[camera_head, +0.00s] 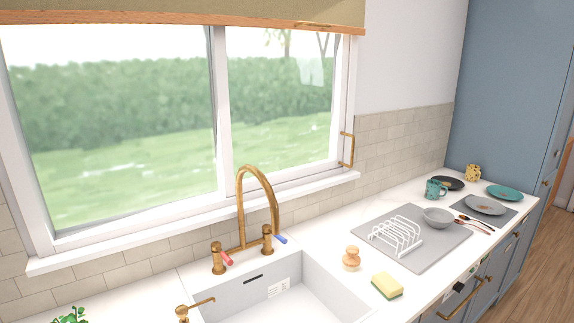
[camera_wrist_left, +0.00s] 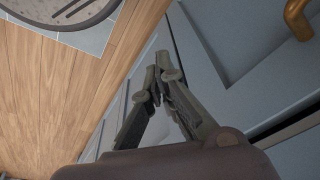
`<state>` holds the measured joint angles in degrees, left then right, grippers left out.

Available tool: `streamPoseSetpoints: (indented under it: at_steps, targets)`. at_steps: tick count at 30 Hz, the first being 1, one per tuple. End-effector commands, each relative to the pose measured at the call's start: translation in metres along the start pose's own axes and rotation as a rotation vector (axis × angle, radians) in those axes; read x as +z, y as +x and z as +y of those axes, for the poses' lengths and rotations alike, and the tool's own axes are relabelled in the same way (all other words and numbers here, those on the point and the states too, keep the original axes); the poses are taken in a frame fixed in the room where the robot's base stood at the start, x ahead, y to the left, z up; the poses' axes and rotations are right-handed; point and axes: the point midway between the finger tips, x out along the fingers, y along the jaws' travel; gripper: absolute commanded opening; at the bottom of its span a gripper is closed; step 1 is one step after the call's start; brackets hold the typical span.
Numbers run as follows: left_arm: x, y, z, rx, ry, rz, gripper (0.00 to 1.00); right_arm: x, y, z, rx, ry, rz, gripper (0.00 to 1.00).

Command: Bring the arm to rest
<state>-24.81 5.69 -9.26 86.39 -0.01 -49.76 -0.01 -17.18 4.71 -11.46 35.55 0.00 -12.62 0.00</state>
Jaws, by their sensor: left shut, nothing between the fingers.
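My left gripper (camera_wrist_left: 158,82) shows in the left wrist view, with its two dark fingers brought together at the tips. It is shut with nothing held between the fingers. It is in front of blue-grey cabinet fronts (camera_wrist_left: 225,35), with the wooden floor (camera_wrist_left: 60,100) to the left. Neither of my arms or grippers shows in the head view. My right gripper is in no view.
A brass handle (camera_wrist_left: 298,18) sits at the wrist view's upper right. In the head view, the white counter (camera_head: 330,285) carries a sink (camera_head: 235,300), brass tap (camera_head: 241,205), sponge (camera_head: 387,286), brush (camera_head: 351,258), grey mat (camera_head: 395,257) with rack (camera_head: 396,236) and bowl (camera_head: 438,218).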

Motion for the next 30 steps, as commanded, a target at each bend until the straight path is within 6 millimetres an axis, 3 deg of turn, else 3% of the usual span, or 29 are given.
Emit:
streamPoseSetpoints:
  at_steps: [1, 3, 6, 10, 13, 18, 30]
  targets:
    - [0.023, 0.035, 0.002, 0.002, 0.003, -0.022, 0.00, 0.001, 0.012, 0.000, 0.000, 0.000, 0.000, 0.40]
    - [0.051, 0.069, 0.003, 0.004, 0.007, -0.038, 0.00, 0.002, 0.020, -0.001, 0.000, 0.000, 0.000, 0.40]
    - [0.095, 0.110, 0.005, 0.006, 0.012, -0.060, 0.00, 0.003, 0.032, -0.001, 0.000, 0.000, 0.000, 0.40]
    - [0.147, 0.144, 0.006, 0.008, 0.018, -0.084, 0.00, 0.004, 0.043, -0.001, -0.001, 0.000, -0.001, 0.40]
    - [0.177, 0.158, 0.006, 0.009, 0.022, -0.096, 0.00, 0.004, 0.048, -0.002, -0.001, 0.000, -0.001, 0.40]
    - [0.200, 0.165, 0.006, 0.009, 0.025, -0.104, 0.00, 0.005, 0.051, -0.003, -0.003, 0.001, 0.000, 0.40]
    - [0.203, 0.165, 0.006, 0.009, 0.025, -0.105, 0.00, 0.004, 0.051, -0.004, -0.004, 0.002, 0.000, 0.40]
